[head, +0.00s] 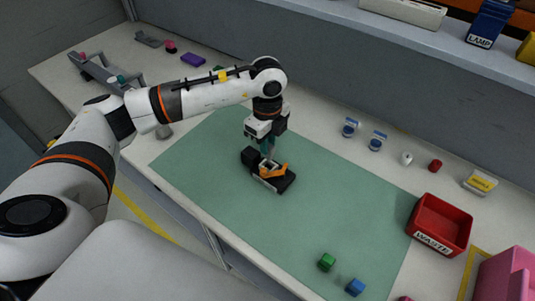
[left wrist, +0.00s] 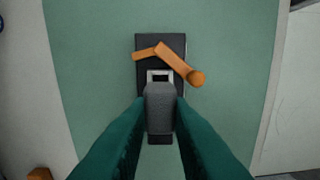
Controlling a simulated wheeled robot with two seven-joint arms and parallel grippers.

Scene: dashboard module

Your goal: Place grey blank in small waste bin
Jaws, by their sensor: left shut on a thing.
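My left gripper (head: 268,150) points down over a black module (head: 284,183) on the green mat. In the left wrist view, its teal fingers (left wrist: 160,125) are shut on the grey blank (left wrist: 160,106). The module (left wrist: 174,45) has an orange lever (left wrist: 175,62) and a light-framed square opening just beyond the blank. I cannot tell whether the blank touches the module. The small waste bin (head: 439,242) is red, labelled WASTE, and stands at the right. My right gripper is not in view.
A green cube (head: 327,262) and a blue cube (head: 355,287) lie near the mat's front right. A pink container (head: 507,277) stands at the lower right. Several small parts line the back, including a red one (head: 435,166). The green mat (head: 345,208) is clear between module and bin.

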